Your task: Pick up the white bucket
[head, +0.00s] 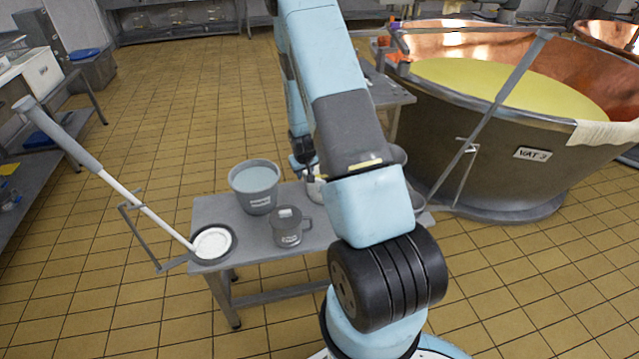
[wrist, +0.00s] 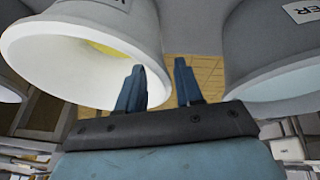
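The white bucket (wrist: 40,45) fills the upper left of the wrist view, with a label partly cut off and a yellowish patch inside its mouth. In the head view only a pale sliver of it (head: 315,190) shows on the low grey table (head: 215,210); my arm hides the rest. My gripper (wrist: 158,82) is open, its two fingers apart. The left finger overlaps the white bucket's rim in the wrist view; whether it touches cannot be told. The right finger lies toward the grey bucket. Nothing is clearly held.
The grey bucket (head: 255,188), labelled and holding pale liquid, stands left of the white bucket; it also shows in the wrist view (wrist: 265,45). A grey jug (head: 288,228) stands in front. A long-handled tool rests in a dish (head: 212,243). The copper vat (head: 520,150) stands right.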

